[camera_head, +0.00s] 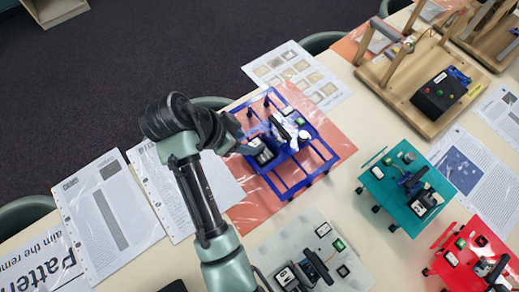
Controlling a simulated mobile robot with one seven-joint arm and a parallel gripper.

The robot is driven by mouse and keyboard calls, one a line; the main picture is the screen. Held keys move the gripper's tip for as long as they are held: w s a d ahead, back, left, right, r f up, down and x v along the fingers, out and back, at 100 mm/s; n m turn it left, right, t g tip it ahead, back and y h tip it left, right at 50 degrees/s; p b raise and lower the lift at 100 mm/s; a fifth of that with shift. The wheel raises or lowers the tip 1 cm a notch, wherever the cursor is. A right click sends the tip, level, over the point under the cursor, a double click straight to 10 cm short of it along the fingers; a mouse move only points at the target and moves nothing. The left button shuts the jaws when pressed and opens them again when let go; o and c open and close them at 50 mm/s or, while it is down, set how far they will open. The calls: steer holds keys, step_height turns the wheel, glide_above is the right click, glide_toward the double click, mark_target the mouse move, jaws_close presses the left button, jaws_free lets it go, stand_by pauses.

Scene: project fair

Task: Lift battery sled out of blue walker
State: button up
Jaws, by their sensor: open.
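The blue walker (314,166) is an open blue frame on an orange sheet (334,134) in the middle of the table. It carries dark and white parts, a small green part and a dark upright piece. A black and pale block (263,152) at its left side may be the battery sled, but I cannot tell for certain. My gripper (250,143) is open at the left side of the blue walker, close to this block. My wrist and the small scale hide the fingertips, so I cannot tell whether they touch it.
A grey board (310,238) with parts stands in front, a teal walker (386,189) and a red one (462,274) to the right. A wooden frame (388,77) with a black box stands at back right. Printed sheets (110,210) lie flat at left. Chairs line the far edge.

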mark_target(260, 147)
steer(key=p+x, duration=0.1)
steer(key=x, duration=0.6)
steer(key=shift+d+f+p, duration=0.1)
steer(key=shift+f+p, duration=0.1)
steer(key=shift+p, duration=0.15)
jaws_close()
